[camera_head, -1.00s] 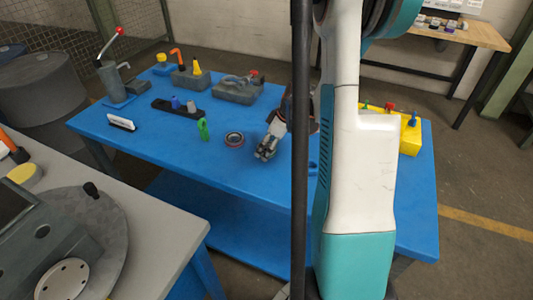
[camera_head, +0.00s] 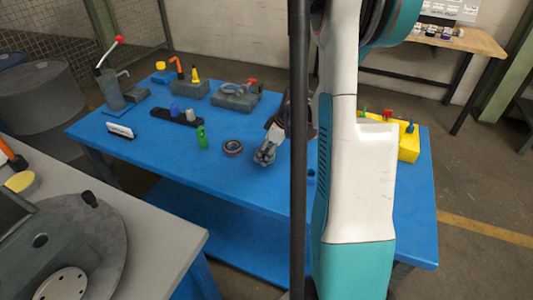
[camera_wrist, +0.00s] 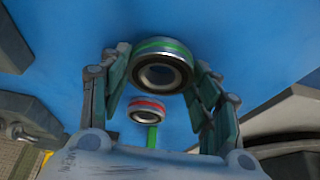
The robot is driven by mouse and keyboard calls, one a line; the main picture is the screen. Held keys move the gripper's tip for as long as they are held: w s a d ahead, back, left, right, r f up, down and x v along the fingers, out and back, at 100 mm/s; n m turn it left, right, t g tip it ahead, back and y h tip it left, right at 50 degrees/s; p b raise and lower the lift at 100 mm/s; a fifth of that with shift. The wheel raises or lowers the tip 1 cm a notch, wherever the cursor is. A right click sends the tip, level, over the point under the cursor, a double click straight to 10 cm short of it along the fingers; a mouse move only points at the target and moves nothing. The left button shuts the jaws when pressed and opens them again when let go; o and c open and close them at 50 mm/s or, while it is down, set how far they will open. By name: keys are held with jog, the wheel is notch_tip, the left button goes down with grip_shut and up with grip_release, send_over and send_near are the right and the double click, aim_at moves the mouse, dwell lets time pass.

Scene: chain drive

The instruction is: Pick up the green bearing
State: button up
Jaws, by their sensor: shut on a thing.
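The green bearing (camera_wrist: 162,66), a metal ring with a green band and dark inner race, is between the fingertips of my gripper (camera_wrist: 160,78) in the wrist view. The fingers are shut on its two sides. In the head view my gripper (camera_head: 265,155) is low over the blue table, right of a red-banded bearing (camera_head: 232,147). The green bearing is hard to make out there. The red-banded bearing also shows in the wrist view (camera_wrist: 147,109), apart from the held one.
On the blue table (camera_head: 180,162), a green part (camera_head: 202,138) stands left of the red-banded bearing. A black holder (camera_head: 177,113), grey fixtures (camera_head: 235,97) and a lever press (camera_head: 112,88) stand farther back. A yellow block (camera_head: 405,146) is at the right.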

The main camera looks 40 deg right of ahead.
notch_tip(320, 180, up, 19)
jog(key=p, duration=0.6)
